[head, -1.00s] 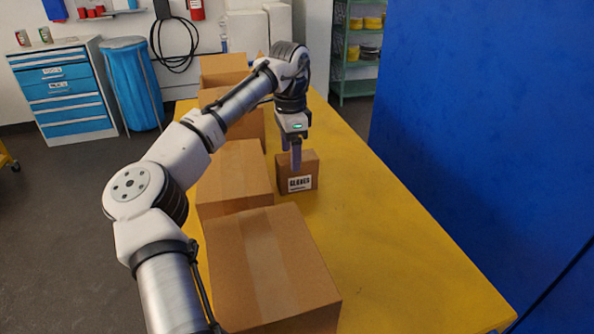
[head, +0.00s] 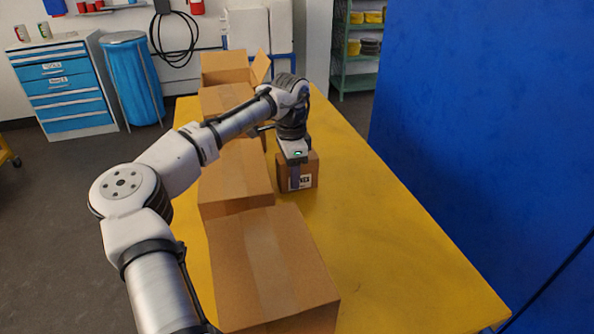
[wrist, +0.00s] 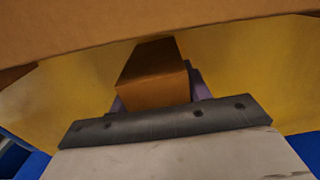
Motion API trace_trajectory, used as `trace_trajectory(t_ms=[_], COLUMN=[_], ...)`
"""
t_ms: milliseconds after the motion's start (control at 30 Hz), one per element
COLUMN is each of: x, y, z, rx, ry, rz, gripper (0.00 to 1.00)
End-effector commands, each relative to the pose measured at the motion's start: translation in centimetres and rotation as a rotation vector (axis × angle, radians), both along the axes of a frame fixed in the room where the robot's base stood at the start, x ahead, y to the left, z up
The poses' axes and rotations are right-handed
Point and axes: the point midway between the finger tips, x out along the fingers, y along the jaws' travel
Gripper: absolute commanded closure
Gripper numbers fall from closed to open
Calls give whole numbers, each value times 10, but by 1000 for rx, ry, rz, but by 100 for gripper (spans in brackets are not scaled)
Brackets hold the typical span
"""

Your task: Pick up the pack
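The pack is a small brown carton (head: 309,169) with a white label on its near face, standing on the yellow table. My gripper (head: 296,183) is lowered over it. One finger hangs in front of the near face and partly covers the label; the far finger is hidden. In the wrist view the pack (wrist: 153,88) lies between the two purplish fingers (wrist: 158,100), one on each side. The fingers look spread around it, and I see no clear grip. The pack rests upright on the table.
Several larger brown cartons stand in a row along the table's left side, the middle one (head: 235,175) close beside the pack and the nearest (head: 270,265) in front. The yellow tabletop (head: 400,250) is clear to the right. A blue wall panel (head: 490,120) rises beyond the right edge.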

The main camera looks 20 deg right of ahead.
Motion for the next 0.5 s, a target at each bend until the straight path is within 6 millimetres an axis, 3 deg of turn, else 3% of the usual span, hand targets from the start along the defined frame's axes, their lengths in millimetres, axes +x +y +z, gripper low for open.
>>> trace_trajectory(t_ms=[33, 200, 267, 500], x=[0, 0, 0, 0], y=[0, 0, 0, 0], z=[0, 0, 1, 3], rx=[0, 0, 0, 0], ry=[0, 0, 0, -1], rz=[0, 0, 0, 0], gripper=[59, 81, 85, 85])
